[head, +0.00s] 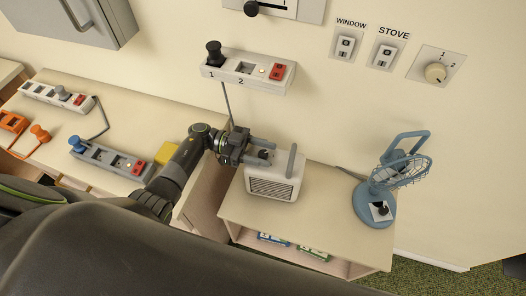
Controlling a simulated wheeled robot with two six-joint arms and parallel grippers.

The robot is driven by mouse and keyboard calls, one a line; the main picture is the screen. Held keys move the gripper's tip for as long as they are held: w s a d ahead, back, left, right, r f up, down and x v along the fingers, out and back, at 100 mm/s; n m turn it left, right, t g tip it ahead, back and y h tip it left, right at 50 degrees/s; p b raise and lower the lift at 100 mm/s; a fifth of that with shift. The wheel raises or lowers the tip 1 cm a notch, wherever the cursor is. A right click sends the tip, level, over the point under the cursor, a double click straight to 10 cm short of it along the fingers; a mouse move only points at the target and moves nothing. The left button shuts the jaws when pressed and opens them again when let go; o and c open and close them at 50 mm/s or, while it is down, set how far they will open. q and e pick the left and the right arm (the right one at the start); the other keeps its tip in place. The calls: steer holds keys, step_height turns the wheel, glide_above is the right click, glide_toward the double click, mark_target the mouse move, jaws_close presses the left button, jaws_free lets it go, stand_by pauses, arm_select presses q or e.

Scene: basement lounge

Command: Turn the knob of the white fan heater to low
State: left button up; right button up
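The white fan heater (273,188) stands on a low wooden cabinet, with a dark grille on its front and a grey upright handle (292,161) at its right. A small dark knob (265,155) shows on its top. My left gripper (268,151) is over the top of the heater at its left. Its two grey fingers are apart, one on the far side and one on the near side of the knob. I cannot tell whether they touch it. The knob's markings are too small to read. My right gripper is not in view.
A blue desk fan (374,205) stands right of the heater on the cabinet (318,234). A wall power strip (248,72) with a black plug hangs above. Power strips (110,158) and a yellow block (166,152) lie on the left table. Wall switches are at upper right.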

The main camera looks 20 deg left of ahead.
mark_target(263, 153)
arm_select(q)
steer(key=shift+r, duration=0.1)
step_height(263, 153, up, 10)
steer(key=shift+f, duration=0.1)
stand_by(0.5)
stand_by(0.5)
